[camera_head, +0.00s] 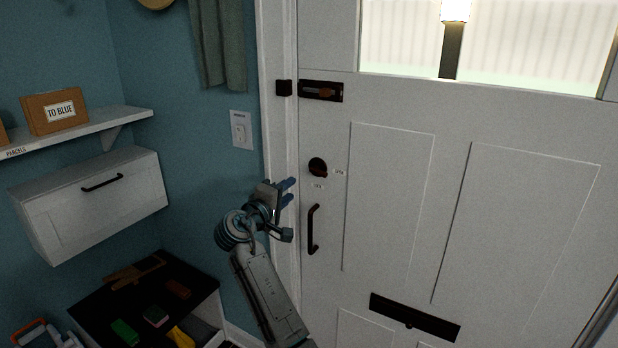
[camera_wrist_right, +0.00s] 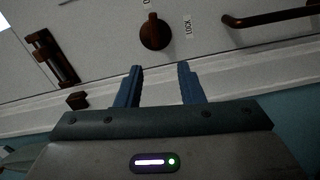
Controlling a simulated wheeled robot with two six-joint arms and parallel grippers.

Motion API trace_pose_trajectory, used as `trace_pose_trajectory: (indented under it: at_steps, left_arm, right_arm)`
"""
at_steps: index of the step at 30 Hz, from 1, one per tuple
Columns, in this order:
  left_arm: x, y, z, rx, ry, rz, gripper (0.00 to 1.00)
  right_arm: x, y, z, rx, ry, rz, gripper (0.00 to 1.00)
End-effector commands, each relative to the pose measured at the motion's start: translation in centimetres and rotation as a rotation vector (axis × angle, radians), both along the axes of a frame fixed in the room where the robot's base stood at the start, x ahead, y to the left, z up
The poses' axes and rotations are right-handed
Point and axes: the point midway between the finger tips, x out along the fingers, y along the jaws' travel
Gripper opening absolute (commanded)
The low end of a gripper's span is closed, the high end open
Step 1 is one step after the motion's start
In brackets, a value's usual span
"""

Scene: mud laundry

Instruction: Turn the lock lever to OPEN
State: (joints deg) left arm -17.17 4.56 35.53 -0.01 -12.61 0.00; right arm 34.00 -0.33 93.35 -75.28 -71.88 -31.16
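The lock lever (camera_head: 317,167) is a dark round knob on the white door, above the door's pull handle. Small labels sit to its right and below it in the head view. In the right wrist view the lever (camera_wrist_right: 154,31) shows brownish, and the label beside it reads LOCK; the other label is cut off at the top edge. Which way the lever points is hard to tell. My right gripper (camera_head: 288,192) is left of and slightly below the lever. In the wrist view its blue fingers (camera_wrist_right: 161,86) are apart with nothing between them, clear of the lever. My left gripper is not in view.
A dark pull handle (camera_head: 312,229) stands below the lever. A slide bolt (camera_head: 321,91) is above it and a mail slot (camera_head: 414,317) lower right.

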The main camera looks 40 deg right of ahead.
Motion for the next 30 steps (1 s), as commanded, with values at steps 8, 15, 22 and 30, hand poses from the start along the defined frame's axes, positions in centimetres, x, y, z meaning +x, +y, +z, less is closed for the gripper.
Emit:
trace_pose_trajectory:
  at_steps: [8, 15, 22, 30]
  left_arm:
    - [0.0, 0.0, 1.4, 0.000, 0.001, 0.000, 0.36]
    - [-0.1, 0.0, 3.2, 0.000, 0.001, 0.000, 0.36]
    - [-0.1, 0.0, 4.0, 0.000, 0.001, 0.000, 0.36]
    - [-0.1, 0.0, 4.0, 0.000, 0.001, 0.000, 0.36]
  right_arm:
    - [0.7, -2.8, 1.3, -0.009, -0.007, -0.018, 0.35]
    - [2.6, -7.1, 1.2, -0.008, -0.007, -0.016, 0.35]
    - [3.7, -9.6, 0.9, -0.006, -0.008, -0.015, 0.35]
    - [3.9, -10.0, 0.7, -0.004, -0.009, -0.012, 0.35]
